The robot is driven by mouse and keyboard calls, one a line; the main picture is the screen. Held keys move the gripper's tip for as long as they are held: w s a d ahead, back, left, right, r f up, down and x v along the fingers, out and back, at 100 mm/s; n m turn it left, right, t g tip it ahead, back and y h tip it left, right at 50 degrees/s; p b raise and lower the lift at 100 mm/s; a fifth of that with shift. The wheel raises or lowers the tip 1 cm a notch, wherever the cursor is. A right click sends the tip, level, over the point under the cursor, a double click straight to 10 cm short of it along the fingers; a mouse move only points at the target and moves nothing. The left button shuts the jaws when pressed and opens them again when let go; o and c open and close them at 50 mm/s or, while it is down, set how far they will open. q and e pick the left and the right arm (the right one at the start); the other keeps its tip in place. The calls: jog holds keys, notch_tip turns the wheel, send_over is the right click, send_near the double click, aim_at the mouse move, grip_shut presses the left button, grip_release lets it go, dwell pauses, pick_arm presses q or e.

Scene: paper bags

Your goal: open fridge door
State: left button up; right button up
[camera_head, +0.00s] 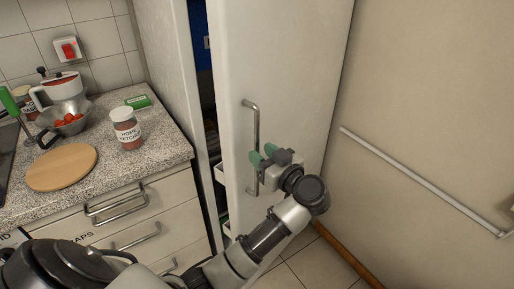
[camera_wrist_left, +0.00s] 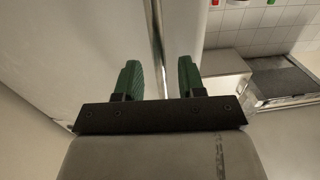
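The white fridge door (camera_head: 285,60) stands ajar, with a narrow gap on its left side showing part of the dark interior and white door shelves. Its vertical metal handle (camera_head: 254,122) is on the door's front. My left gripper (camera_head: 263,154) is at the handle's lower half. In the left wrist view the two green fingers of my left gripper (camera_wrist_left: 159,78) are spread apart, with the handle bar (camera_wrist_left: 157,45) running between them and space visible on both sides. My right gripper is not in view.
Drawers with handles (camera_head: 118,204) are below. A wall with a white rail (camera_head: 420,180) stands close on the right.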

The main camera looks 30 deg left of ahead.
pick_arm(q)
jog(key=shift+x, duration=1.4)
jog(key=shift+c, duration=0.4)
grip_shut()
